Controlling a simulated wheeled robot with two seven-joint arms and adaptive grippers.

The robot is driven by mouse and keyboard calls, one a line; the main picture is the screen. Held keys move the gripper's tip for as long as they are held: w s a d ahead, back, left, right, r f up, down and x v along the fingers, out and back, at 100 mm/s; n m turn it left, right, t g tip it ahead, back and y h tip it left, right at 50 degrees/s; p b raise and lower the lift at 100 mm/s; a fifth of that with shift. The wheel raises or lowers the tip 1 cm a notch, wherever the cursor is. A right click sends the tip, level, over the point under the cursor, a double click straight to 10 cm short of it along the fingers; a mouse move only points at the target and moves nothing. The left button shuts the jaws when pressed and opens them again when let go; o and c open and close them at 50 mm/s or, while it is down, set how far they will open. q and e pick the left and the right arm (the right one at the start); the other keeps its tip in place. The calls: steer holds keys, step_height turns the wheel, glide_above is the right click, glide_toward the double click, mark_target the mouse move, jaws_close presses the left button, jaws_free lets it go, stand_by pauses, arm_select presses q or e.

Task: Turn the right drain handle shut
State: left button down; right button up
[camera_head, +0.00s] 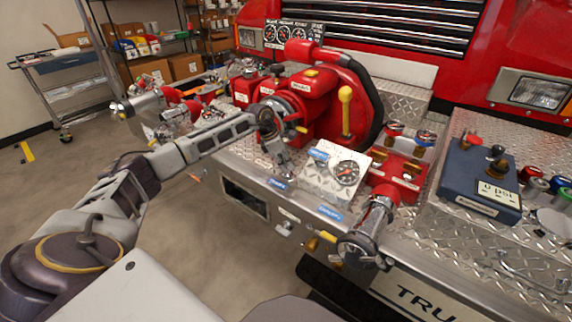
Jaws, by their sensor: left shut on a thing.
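My left gripper (284,163) points down above the bumper deck, just left of the white gauge panel (334,178). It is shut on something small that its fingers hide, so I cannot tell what. A small yellow handle (327,236) with brass fittings sits under the bumper's front edge, beside the right chrome outlet (371,223); it looks like the right drain handle. My left gripper is well above and left of it, apart from it. Its exact turn is too small to tell. My right gripper is not in view.
The red pump (315,98) with an upright yellow lever (346,108) stands behind my left gripper. A red valve block (396,176) and a blue case (480,180) are to the right. A shelf cart (68,75) stands far left. The floor in front is clear.

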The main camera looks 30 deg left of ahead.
arm_select(q)
steer(key=shift+w+m+g+h+b, duration=0.1)
steer(key=shift+m+g+h+b, duration=0.2)
steer(key=shift+m, duration=0.9)
steer(key=shift+m+g+b, duration=0.3)
steer(key=shift+m, duration=0.6)
steer(key=shift+m+g, duration=0.3)
steer(key=shift+m, duration=0.4)
steer(key=shift+w+a+m+g+b, duration=0.1)
steer(key=shift+m+g+b, duration=0.7)
steer(key=shift+m, duration=1)
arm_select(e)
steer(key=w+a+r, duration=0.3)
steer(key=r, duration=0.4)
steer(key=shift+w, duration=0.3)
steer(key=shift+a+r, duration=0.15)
arm_select(q)
steer(key=c, duration=1.5)
jaws_free()
steer(key=shift+h, duration=0.3)
steer(key=shift+r, duration=0.15)
